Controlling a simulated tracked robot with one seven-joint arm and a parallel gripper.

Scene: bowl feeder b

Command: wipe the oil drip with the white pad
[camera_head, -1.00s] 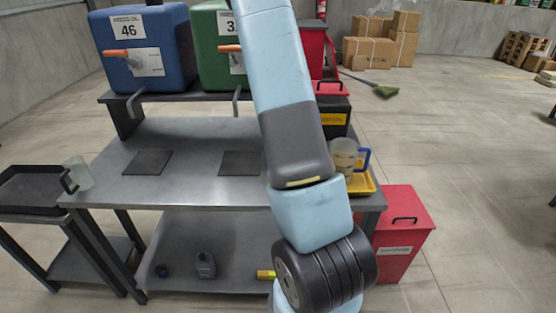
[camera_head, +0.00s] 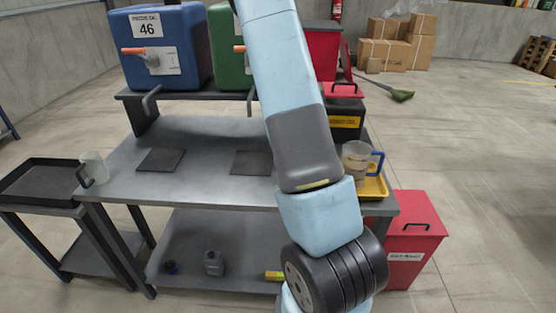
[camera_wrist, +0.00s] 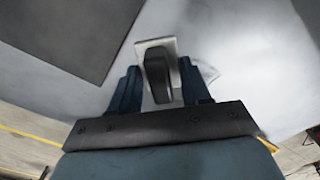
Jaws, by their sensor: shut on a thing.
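In the wrist view my gripper (camera_wrist: 160,82) is shut on the dark upright handle of the white pad (camera_wrist: 169,44). The pale plate of the pad shows behind the handle, over a light grey surface. I cannot tell whether the pad touches that surface. A dark square mat (camera_wrist: 65,30) lies at the upper left of the wrist view, apart from the pad. A small pale angular shape shows just right of the pad; I cannot tell what it is. I cannot make out the oil drip in either view. In the head view my arm hides the gripper and pad.
The grey bench (camera_head: 205,188) carries two dark mats and a jug with a blue handle (camera_head: 357,160) by a yellow tray (camera_head: 374,187). Blue (camera_head: 170,75) and green (camera_head: 226,75) tanks stand behind. A clear jug (camera_head: 95,166) is at the left, a red bin (camera_head: 412,235) at the right.

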